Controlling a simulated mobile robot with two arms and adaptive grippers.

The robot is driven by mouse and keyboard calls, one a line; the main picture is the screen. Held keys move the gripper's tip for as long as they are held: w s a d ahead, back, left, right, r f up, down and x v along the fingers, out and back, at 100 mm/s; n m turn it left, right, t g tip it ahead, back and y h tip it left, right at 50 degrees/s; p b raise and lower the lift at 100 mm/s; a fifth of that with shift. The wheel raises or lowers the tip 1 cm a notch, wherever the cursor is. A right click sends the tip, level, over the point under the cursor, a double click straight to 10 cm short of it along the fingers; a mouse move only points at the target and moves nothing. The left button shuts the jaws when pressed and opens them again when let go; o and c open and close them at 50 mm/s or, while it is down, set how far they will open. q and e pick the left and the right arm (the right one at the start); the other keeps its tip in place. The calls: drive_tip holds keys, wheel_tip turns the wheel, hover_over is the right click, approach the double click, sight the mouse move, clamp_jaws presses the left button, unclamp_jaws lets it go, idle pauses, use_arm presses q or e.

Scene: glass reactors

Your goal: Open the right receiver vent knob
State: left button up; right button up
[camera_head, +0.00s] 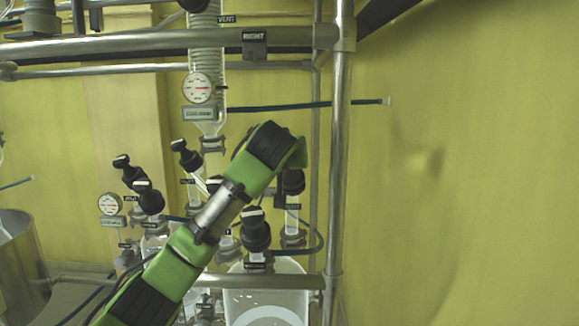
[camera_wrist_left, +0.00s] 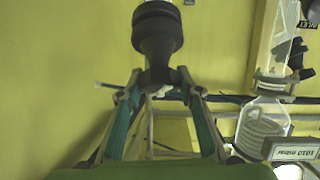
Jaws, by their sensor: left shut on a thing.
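In the left wrist view, a black knob (camera_wrist_left: 157,30) with a narrower neck stands between the two fingertips of my left gripper (camera_wrist_left: 158,92). The fingertips are shut on the lower part of the knob. In the head view, my green left arm reaches from the lower left to the middle, and its bent end hides most of the gripper. A black knob (camera_head: 293,182) shows just right of the arm's end, above a small label whose text I cannot read surely. The gripped knob seems to be this one, but the arm hides the contact. My right gripper is not in view.
Several other black knobs stand close by, such as one (camera_head: 255,232) below the arm. A metal post (camera_head: 338,150) rises right of the arm. A RIGHT label (camera_head: 254,37) hangs on the upper rail. A gauge (camera_head: 198,88) and glass column stand above. The yellow wall side is clear.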

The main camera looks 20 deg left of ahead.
use_arm(q)
drive_tip(key=shift+n+g+y, duration=0.5)
drive_tip(key=shift+n+y, duration=0.4)
drive_tip(key=shift+n, duration=0.5)
drive_tip(key=o, duration=1.1)
drive_tip(key=v, duration=1.2)
drive_tip(key=shift+s+d, duration=0.1)
